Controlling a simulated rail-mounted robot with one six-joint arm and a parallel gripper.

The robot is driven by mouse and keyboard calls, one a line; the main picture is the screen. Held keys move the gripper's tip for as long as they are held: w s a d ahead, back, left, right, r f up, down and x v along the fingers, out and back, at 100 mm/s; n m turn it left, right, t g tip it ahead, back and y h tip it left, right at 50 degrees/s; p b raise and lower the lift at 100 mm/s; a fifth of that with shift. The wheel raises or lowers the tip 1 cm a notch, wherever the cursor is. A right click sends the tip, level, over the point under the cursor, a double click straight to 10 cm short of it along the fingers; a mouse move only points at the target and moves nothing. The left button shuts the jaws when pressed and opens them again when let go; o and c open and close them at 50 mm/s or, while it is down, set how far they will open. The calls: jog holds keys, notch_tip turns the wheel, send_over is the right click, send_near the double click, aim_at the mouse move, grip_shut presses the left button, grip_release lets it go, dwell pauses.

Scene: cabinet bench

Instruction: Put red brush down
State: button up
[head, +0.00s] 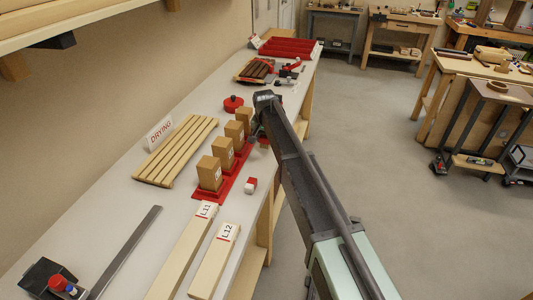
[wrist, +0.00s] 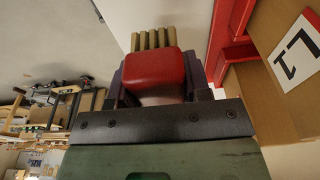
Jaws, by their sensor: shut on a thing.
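The red brush shows in the wrist view as a rounded red block (wrist: 153,74) between the two dark fingers of my gripper (wrist: 160,85). My gripper is shut on it. In the head view my gripper (head: 261,133) is at the right edge of the bench, beside the row of wooden blocks, and the arm hides most of what it holds. Whether the brush touches the bench cannot be told.
Wooden blocks (head: 210,174) stand in a red holder (head: 238,163) just left of my gripper. A small red and white piece (head: 250,185) lies nearer. A slatted rack (head: 176,150) stands by a DRYING sign (head: 160,132). A round red object (head: 232,103) stands beyond; boards lie nearer.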

aim_at(266, 152)
notch_tip(266, 152, down, 4)
jog(key=b, duration=0.3)
jog(key=shift+f, duration=0.15)
jog(key=shift+r, duration=0.3)
jog(key=shift+f, duration=0.2)
jog(key=o, duration=0.8)
jog(key=shift+o, duration=0.2)
jog(key=shift+r, duration=0.1)
jog(key=r+p, duration=0.4)
jog(key=s+r+p, duration=0.1)
jog(key=r+p, duration=0.7)
jog(key=shift+s+a+r+p, duration=0.2)
jog(key=shift+s+p, duration=0.1)
jog(key=shift+s, duration=0.05)
jog(key=shift+f, duration=0.15)
